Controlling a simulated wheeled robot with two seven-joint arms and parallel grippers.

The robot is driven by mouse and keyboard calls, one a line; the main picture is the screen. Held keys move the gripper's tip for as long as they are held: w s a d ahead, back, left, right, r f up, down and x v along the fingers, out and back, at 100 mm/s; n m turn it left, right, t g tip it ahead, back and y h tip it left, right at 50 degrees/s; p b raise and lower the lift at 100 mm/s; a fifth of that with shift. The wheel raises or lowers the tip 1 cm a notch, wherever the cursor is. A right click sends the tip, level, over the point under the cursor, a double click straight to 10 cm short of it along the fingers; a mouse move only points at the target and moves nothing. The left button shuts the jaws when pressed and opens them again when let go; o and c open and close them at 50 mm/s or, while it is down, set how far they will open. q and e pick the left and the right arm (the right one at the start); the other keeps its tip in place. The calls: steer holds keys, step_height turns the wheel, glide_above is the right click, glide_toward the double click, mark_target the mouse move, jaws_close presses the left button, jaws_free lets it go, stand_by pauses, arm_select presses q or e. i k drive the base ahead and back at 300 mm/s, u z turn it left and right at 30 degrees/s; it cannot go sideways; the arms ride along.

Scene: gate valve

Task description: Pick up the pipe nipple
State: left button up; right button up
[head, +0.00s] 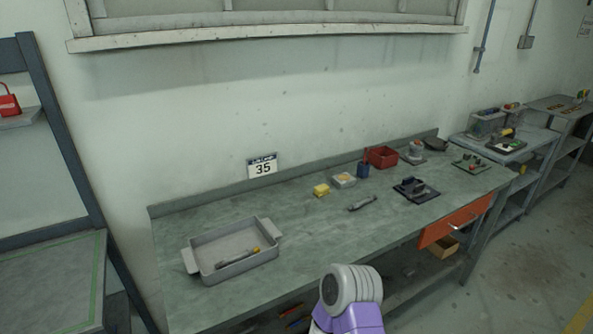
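A small grey rod-like piece (362,203) lies on the middle of the green-grey workbench (300,228); it may be the pipe nipple, but it is too small to be sure. A grey tray (208,243) with two end handles stands at the bench's left end. A thin grey tool or rod with yellow-orange parts (238,257) lies in it. A purple and white part of my own arm shows at the bottom centre, in front of the bench edge. Neither gripper shows, so I see nothing held.
A yellow block (321,190), a small white box (343,180), a blue item (363,170) and a red bin (381,157) stand towards the back. A dark fixture (415,190) sits right of the rod. Bench space between tray and rod is clear.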

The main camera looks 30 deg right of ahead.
mark_target(369, 199)
steer(key=z, duration=1.5)
steer(key=i, duration=0.1)
steer(key=u, duration=0.05)
